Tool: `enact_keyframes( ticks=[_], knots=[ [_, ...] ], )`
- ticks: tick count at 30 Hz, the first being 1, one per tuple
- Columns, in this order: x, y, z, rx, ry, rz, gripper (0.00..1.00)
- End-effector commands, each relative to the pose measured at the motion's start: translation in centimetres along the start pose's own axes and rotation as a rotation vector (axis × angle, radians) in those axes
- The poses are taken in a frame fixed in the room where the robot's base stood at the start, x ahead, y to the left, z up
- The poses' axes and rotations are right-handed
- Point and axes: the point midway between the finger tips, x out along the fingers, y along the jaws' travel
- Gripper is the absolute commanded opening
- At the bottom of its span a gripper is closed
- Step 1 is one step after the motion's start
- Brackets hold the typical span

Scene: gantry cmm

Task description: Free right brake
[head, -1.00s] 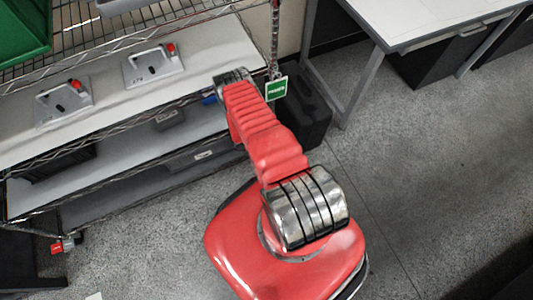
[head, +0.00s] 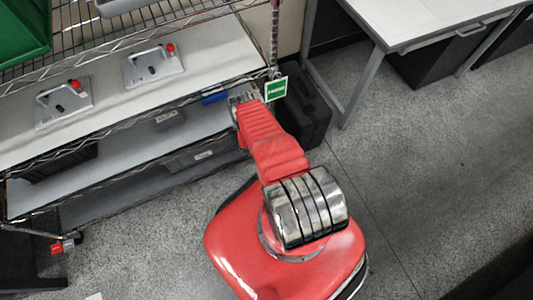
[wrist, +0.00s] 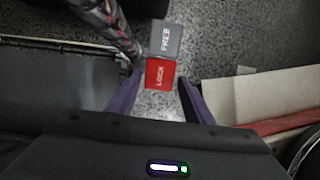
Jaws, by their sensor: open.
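The right brake shows in the wrist view as a pedal with a grey half marked FREE (wrist: 166,40) and a red half marked LOCK (wrist: 160,74). My gripper (wrist: 160,80) is open and empty. Its two dark fingers point toward the pedal, and their tips appear on either side of the red half. I cannot tell how far the tips are from it, or which half is pressed. In the head view my arm reaches toward the rack's right end; the gripper and the right brake are hidden there. A similar red and grey brake (head: 66,245) sits at the rack's lower left.
The wire rack's post (wrist: 108,25) rises just left of the pedal in the wrist view. The rack's shelf (head: 215,55) holds two metal plates with handles and red knobs. A green sign (head: 276,89) hangs at its right end.

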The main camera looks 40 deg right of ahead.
Motion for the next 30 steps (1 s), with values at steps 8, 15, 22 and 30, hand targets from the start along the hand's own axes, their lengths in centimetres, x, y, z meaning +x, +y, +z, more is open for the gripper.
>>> enact_keyframes(
  ticks=[8, 15, 22, 30],
  knots=[
    [-0.02, 0.01, -0.01, 0.0, 0.0, 0.0, 0.36],
    [-0.03, 0.01, -0.01, 0.0, 0.0, 0.0, 0.19],
    [-0.03, 0.0, 0.0, 0.0, 0.0, 0.0, 0.03],
    [-0.02, 0.0, 0.01, 0.001, 0.0, 0.0, 0.0]
  ],
)
